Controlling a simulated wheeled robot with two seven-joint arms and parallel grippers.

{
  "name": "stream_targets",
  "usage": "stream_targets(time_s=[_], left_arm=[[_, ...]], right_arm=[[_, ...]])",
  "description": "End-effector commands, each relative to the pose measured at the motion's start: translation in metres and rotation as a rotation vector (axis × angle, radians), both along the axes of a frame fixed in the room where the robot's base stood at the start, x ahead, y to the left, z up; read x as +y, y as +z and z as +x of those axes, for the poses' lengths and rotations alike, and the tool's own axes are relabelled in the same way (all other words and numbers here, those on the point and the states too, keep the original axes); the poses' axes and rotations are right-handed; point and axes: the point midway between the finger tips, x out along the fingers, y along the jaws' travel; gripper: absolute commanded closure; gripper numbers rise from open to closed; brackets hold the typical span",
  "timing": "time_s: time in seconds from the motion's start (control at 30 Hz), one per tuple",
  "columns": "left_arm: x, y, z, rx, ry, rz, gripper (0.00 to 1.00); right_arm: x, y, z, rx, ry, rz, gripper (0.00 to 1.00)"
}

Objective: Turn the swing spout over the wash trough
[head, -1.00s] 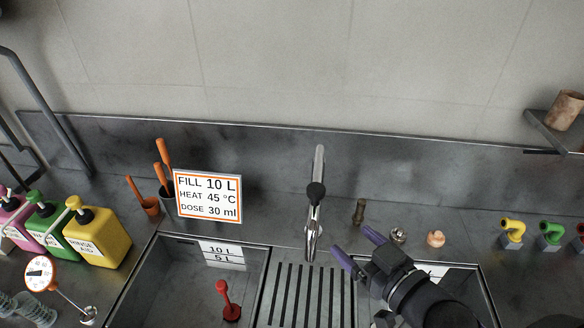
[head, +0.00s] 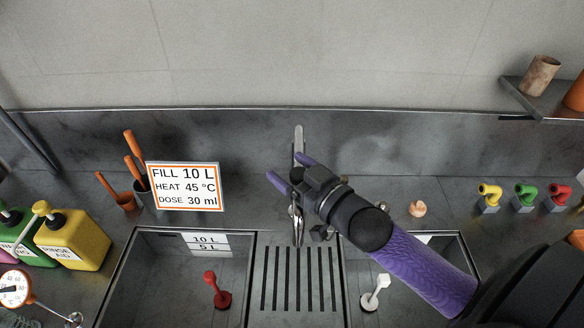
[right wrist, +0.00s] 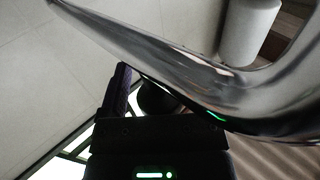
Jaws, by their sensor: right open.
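The chrome swing spout (head: 298,136) stands at the back wall, its lower end over the slatted drainer between two troughs. My purple-fingered right gripper (head: 291,172) is open, its fingertips at the spout's middle and hiding part of it. In the right wrist view the shiny spout (right wrist: 150,50) crosses close in front of one dark finger (right wrist: 116,92); contact cannot be told. The left trough (head: 150,240) holds a red plug and a 10 L / 5 L plate; the right trough (head: 350,300) holds a white plug. No label shows which is the wash trough. My left gripper is out of view.
A sign (head: 185,186) stands behind the left trough, beside orange-handled tools (head: 134,146). A yellow rinse aid jug (head: 75,238) and a dial thermometer (head: 14,288) are at left. Coloured elbow fittings (head: 525,194) stand at right. The slatted drainer (head: 298,280) is clear.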

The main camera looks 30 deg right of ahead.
Motion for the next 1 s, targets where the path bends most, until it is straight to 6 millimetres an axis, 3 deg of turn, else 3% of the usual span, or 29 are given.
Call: stream_targets(time_s=[0.1,0.5,1.0], left_arm=[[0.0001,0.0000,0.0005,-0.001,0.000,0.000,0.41],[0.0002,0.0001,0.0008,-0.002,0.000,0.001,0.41],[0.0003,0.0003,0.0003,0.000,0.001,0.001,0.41]], right_arm=[[0.0001,-0.0001,-0.0002,0.000,0.000,0.000,0.17],[0.0000,-0.0002,-0.0005,0.000,0.000,0.000,1.00],[0.0055,0.0002,0.0038,-0.002,-0.003,0.001,1.00]])
